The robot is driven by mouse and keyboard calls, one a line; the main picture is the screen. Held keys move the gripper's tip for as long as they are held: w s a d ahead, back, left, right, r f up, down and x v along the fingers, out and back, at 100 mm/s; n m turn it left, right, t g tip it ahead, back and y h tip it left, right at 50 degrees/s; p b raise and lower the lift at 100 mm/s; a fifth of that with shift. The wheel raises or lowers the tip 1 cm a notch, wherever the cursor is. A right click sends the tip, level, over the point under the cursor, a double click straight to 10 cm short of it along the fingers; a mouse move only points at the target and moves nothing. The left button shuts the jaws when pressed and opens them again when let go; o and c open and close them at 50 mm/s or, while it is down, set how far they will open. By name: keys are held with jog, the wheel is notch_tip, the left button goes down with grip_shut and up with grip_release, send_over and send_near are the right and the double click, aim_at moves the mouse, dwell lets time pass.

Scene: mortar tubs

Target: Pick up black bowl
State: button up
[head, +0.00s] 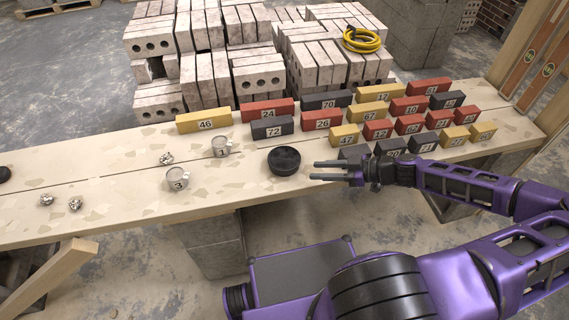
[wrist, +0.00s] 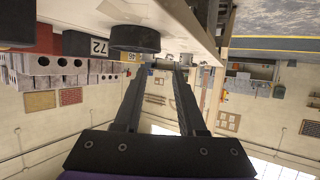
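The black bowl (head: 284,162) sits upright on the plank table (head: 110,200), near its front edge. My gripper (head: 314,170) is just to the right of the bowl, with its fingers pointing left toward it. The two fingers are apart, with nothing seen between them. In the wrist view the bowl (wrist: 135,38) shows dark beyond the fingertips of my gripper (wrist: 162,72), up and slightly left. A small gap shows between fingers and bowl in the head view.
Two metal mugs (head: 221,147) (head: 178,179) stand left of the bowl, with small crumpled metallic pieces (head: 166,158) nearby. Numbered yellow, red and black blocks (head: 322,120) stand behind and to the right. Stacked bricks (head: 210,80) rise behind the table. The plank left of the bowl has free room.

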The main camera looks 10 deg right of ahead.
aim_at(273, 171)
jog(key=x, duration=1.2)
jog(key=shift+b, duration=0.4)
grip_shut()
jog(key=shift+d+f, duration=0.2)
jog(key=shift+d, duration=0.05)
dwell(0.5)
